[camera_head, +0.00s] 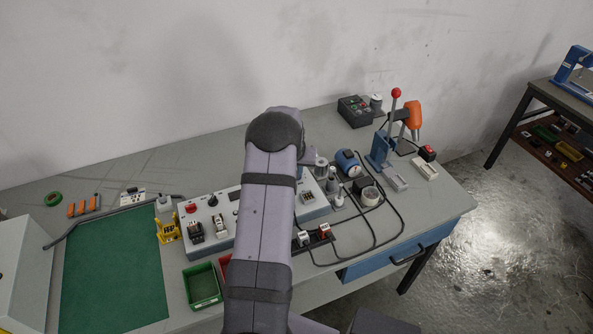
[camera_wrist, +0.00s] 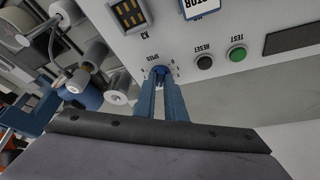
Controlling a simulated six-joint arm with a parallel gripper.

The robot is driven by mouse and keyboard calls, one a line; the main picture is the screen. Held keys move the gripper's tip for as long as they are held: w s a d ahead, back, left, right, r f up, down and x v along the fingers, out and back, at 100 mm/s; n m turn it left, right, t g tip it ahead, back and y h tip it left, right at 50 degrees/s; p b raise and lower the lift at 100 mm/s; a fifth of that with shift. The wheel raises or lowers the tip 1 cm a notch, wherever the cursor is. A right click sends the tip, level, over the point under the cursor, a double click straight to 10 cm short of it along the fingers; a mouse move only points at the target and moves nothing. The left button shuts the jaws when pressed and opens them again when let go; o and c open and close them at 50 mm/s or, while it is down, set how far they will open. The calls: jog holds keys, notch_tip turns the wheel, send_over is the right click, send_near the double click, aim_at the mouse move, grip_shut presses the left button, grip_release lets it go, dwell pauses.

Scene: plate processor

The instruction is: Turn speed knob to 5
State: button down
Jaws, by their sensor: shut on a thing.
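The speed knob (camera_wrist: 160,71) is small and dark blue, on the pale control panel (camera_wrist: 195,52) in the wrist view. Printing that appears to read SPEED sits beside it, with small scale marks around it too small to read. My gripper (camera_wrist: 162,84) has its two blue fingers closed on the knob. The fingers hide most of the knob, and its pointer direction cannot be made out. In the head view the control panel (camera_head: 221,247) stands on the bench, and my arm hides the knob and the gripper.
A connector labelled K3 (camera_wrist: 129,13) is nearby. In the head view, a green bin (camera_head: 203,285) stands in front and a red-knobbed lever press (camera_head: 381,148) at right.

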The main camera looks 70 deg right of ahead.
jog(key=c, duration=1.8)
grip_release()
jog(key=shift+r, duration=0.15)
jog(key=shift+b+v, duration=1.35)
jog(key=shift+v, duration=2.2)
jog(key=shift+a, duration=0.15)
